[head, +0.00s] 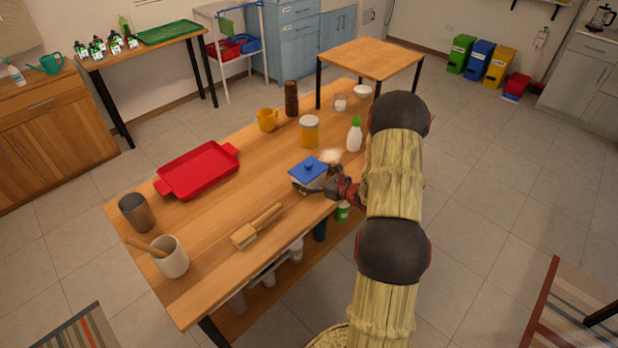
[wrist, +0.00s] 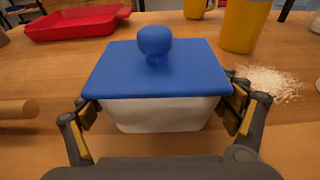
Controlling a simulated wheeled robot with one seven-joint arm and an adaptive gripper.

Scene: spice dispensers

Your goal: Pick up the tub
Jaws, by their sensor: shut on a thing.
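The tub is a white container with a blue lid and a round blue knob. In the head view the tub (head: 308,173) is near the front right edge of the wooden table (head: 215,235). In the wrist view the tub (wrist: 155,112) is upright in the middle, close in front of the camera. My gripper (head: 335,184) reaches it from the right in the head view. In the wrist view my gripper (wrist: 162,108) has one finger on each side of the tub, just under the lid, shut on it. I cannot tell whether its base touches the table.
A white powder patch (wrist: 268,83) lies right of the tub in the wrist view. A yellow canister (head: 309,131), a white bottle with green cap (head: 354,137) and a yellow mug (head: 267,119) stand behind.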

